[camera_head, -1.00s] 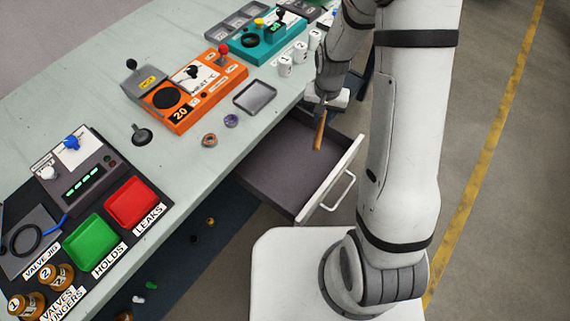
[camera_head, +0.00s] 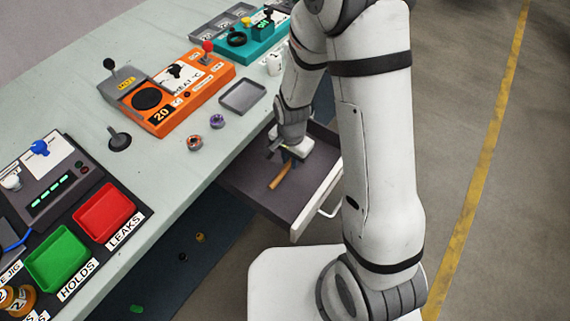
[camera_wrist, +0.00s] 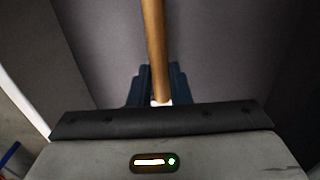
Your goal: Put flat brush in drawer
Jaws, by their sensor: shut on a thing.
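The flat brush (camera_head: 281,175) has a wooden handle. My gripper (camera_head: 289,157) is shut on it near the handle's base, and the handle points toward the lower left. In the wrist view the handle (camera_wrist: 154,45) rises between the dark fingers (camera_wrist: 157,88), with a pale band at its base. The bristle end is hidden by my gripper. The drawer (camera_head: 262,199) is pulled out from under the bench, and its inside looks empty apart from the brush. The brush and my gripper are over or inside the drawer; I cannot tell whether the brush touches the floor.
The drawer's front panel with a white handle (camera_head: 330,198) stands close to my arm. The bench top (camera_head: 120,165) borders the drawer on the left. An orange heat unit (camera_head: 180,95), a grey tray (camera_head: 243,96) and two small rolls (camera_head: 195,143) lie near the bench edge.

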